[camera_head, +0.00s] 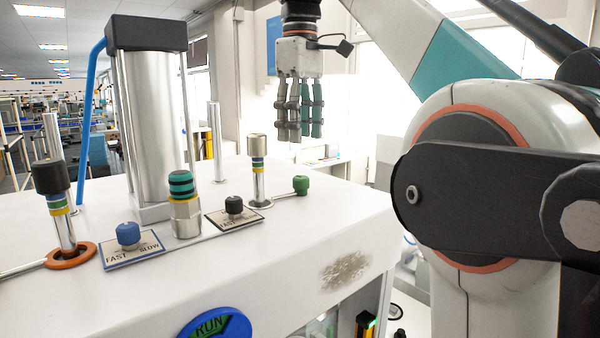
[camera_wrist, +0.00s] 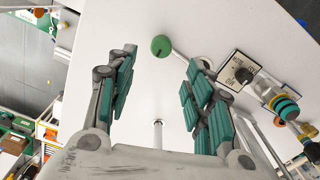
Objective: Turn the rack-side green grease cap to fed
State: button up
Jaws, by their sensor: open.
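A small round green cap (camera_head: 301,185) sits at the end of a short thin rod on the white press top, near its right edge. In the wrist view the green cap (camera_wrist: 161,46) shows a small dark mark and lies beyond my fingertips, between the two finger lines. My gripper (camera_head: 299,135) hangs above and behind the cap in the head view, fingers pointing down. In the wrist view my gripper (camera_wrist: 160,72) is open with its teal-padded fingers wide apart and nothing between them. It does not touch the cap.
A post (camera_head: 258,172) with a metal top stands left of the green cap. A black knob (camera_head: 233,205), a teal ribbed fitting (camera_head: 182,185), a blue knob (camera_head: 128,235) and a tall cylinder (camera_head: 150,120) stand further left. The press top (camera_head: 300,235) is clear in front.

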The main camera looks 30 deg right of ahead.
aim_at(301, 177)
notch_tip(301, 177, down, 9)
jog(key=shift+s+r+p, duration=0.1)
jog(key=shift+s+p, duration=0.05)
jog(key=shift+p, duration=0.35)
jog(key=c, duration=1)
